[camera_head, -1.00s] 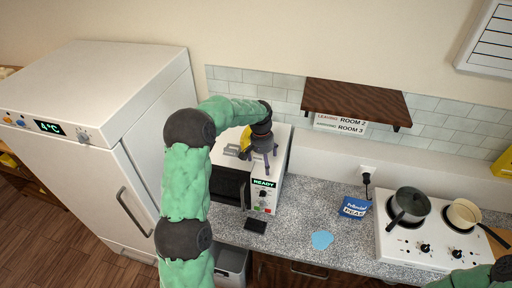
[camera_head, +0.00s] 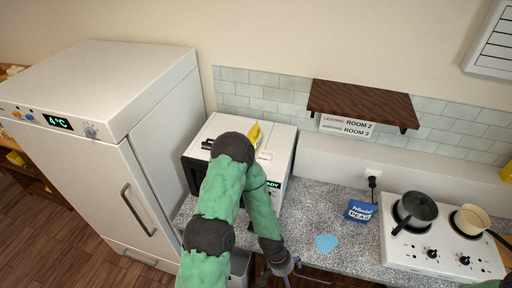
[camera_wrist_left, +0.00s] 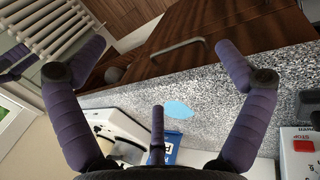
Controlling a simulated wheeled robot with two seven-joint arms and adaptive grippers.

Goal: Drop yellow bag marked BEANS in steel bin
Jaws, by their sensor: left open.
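A yellow bag (camera_head: 255,133) stands on top of the microwave, partly hidden behind my left arm; its marking is too small to read. My left gripper (camera_head: 278,272) is low in front of the counter edge, well away from the bag. In the left wrist view the gripper (camera_wrist_left: 160,62) has its fingers spread with nothing between them. The grey steel bin (camera_head: 240,262) shows below the counter front, just left of the gripper and mostly hidden by my left arm. My right gripper is out of view.
The microwave (camera_head: 284,147) stands beside a tall white fridge (camera_head: 105,100). On the counter are a light blue patch (camera_head: 326,243), a blue bag marked PEAS (camera_head: 359,211) and a hob (camera_head: 440,242) with two pans. A brown shelf (camera_head: 360,102) juts from the wall.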

